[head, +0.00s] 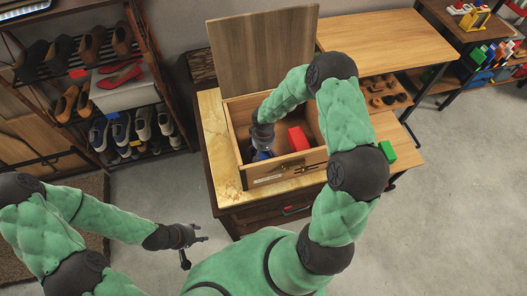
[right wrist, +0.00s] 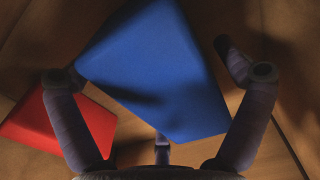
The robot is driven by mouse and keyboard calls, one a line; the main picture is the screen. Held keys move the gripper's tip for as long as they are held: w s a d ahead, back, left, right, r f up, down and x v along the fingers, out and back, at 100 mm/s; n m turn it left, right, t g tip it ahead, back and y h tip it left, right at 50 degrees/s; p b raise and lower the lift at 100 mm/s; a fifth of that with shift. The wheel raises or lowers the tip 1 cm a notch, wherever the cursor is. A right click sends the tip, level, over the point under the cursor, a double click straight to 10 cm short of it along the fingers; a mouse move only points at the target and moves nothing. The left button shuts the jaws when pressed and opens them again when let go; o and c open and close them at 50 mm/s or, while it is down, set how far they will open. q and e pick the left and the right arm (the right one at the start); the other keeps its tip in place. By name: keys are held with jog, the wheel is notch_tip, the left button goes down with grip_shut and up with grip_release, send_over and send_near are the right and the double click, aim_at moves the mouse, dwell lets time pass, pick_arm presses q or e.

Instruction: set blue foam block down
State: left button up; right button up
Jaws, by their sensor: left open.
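The blue foam block (right wrist: 160,75) is inside an open wooden box (head: 236,146), and in the head view only a bit of it (head: 263,155) shows below my right gripper (head: 262,148). In the right wrist view it lies between the spread fingers of my right gripper (right wrist: 160,85). One finger meets its left corner, and a small gap shows by the right fingertip. Whether the fingers grip it, or it rests on the box floor, I cannot tell. My left gripper (head: 194,238) is open and empty, away from the box, at the lower left.
A red block (head: 298,139) lies in the box beside the blue one and shows in the right wrist view (right wrist: 60,120). The box lid (head: 262,50) stands raised behind. A green block (head: 387,151) lies to the right. A shoe rack (head: 110,90) stands at left.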

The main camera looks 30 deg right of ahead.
jog(key=shift+r+p, duration=0.25)
jog(key=shift+p, duration=0.05)
notch_tip(320, 180, up, 12)
jog(key=shift+f+p, duration=0.1)
jog(key=shift+p, duration=1.15)
